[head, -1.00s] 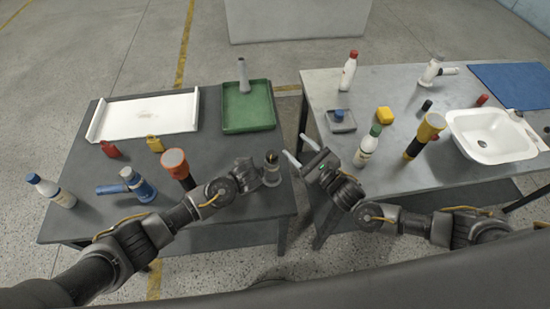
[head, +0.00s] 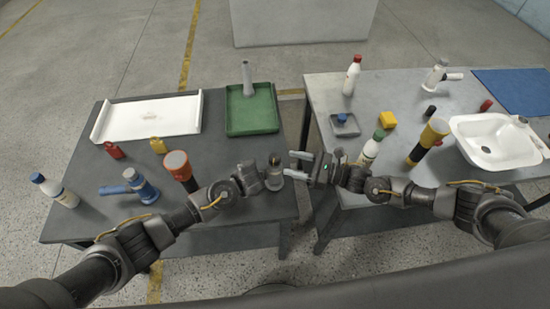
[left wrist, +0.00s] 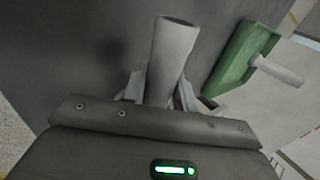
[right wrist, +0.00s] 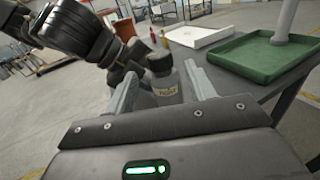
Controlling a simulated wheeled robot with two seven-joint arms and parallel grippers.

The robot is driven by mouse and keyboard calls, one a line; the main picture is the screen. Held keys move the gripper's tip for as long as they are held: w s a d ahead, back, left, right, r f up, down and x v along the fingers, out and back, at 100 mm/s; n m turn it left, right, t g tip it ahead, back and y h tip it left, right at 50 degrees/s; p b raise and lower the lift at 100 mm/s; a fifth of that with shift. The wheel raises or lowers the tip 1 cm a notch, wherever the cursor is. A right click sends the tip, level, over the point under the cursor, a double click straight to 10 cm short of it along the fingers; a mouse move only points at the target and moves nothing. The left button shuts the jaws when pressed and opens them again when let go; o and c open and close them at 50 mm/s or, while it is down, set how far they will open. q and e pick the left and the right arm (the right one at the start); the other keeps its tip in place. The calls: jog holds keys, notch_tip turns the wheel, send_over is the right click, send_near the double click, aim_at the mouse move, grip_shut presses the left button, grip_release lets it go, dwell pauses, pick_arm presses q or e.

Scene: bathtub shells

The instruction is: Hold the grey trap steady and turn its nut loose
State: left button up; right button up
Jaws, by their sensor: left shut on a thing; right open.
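The grey trap (head: 274,180) stands upright near the right edge of the left table, with a dark top. My left gripper (head: 266,178) is shut on it from the left; the left wrist view shows a pale grey tube of the trap (left wrist: 172,60) between the fingers. My right gripper (head: 291,164) is open just right of the trap, its fingers pointing at it. In the right wrist view the trap (right wrist: 165,88) shows between and beyond the open fingers, with a yellowish band. I cannot clearly make out the nut.
A green tray (head: 232,121) with an upright grey tube (head: 247,78) and a white tray (head: 112,133) lie behind. An orange-topped flashlight (head: 178,166) stands left of the trap. On the right table, a green-capped bottle (head: 371,151) is close to my right arm. A gap separates the tables.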

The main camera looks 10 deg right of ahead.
aim_at(275, 157)
jog(key=x, duration=0.7)
jog(key=shift+d, duration=0.1)
jog(key=c, duration=0.9)
jog(key=shift+c, duration=0.3)
